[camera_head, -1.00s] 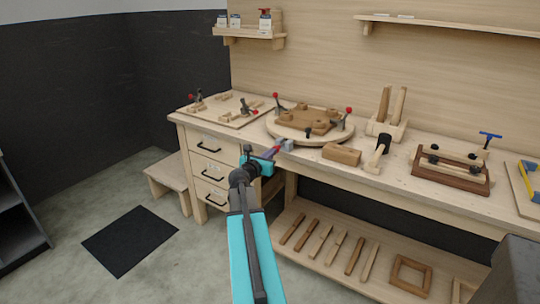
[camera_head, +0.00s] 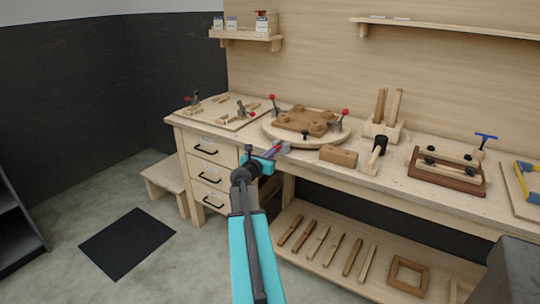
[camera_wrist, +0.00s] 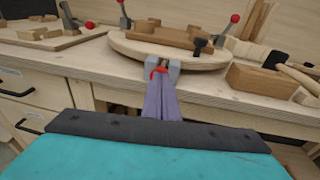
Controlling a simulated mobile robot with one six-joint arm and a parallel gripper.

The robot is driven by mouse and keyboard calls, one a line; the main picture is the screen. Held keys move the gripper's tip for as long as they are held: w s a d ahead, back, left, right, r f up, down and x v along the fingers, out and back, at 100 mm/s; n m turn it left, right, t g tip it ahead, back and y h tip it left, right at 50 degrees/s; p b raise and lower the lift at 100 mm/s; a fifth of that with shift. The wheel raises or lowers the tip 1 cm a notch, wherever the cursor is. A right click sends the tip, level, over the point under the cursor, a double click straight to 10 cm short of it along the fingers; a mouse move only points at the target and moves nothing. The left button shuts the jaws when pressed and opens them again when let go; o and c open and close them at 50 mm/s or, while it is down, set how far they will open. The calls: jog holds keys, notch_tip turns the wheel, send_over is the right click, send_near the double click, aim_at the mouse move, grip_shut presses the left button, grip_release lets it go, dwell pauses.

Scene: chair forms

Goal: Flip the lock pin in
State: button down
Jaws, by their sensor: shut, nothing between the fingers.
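The round wooden turntable (camera_head: 270,133) sits at the bench's front edge; it also shows in the wrist view (camera_wrist: 125,45). A grey bracket (camera_wrist: 174,68) stands at its front rim, also in the head view (camera_head: 285,146). A small red part (camera_wrist: 158,71), perhaps the lock pin's end, shows between the bracket's sides. My gripper (camera_wrist: 161,92) is shut and empty, its purple fingers pointing at the bracket. The fingertips are at or very near the red part; I cannot tell if they touch. The head view also shows my gripper (camera_head: 268,154) there. The rest of the pin is hidden.
A brown wooden form (camera_head: 305,121) lies on the turntable between red-knobbed clamps. A black knob (camera_wrist: 200,46) stands near its front rim. A wooden block (camera_head: 338,156) and a mallet (camera_head: 376,155) lie to the right. Open floor lies left of my arm.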

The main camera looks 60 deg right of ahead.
jog(key=s+a+r, duration=0.1)
jog(key=a, duration=1.2)
jog(key=shift+s+a+r+b, duration=0.25)
jog(key=shift+s+a+b, duration=0.05)
jog(key=shift+a+b, duration=0.05)
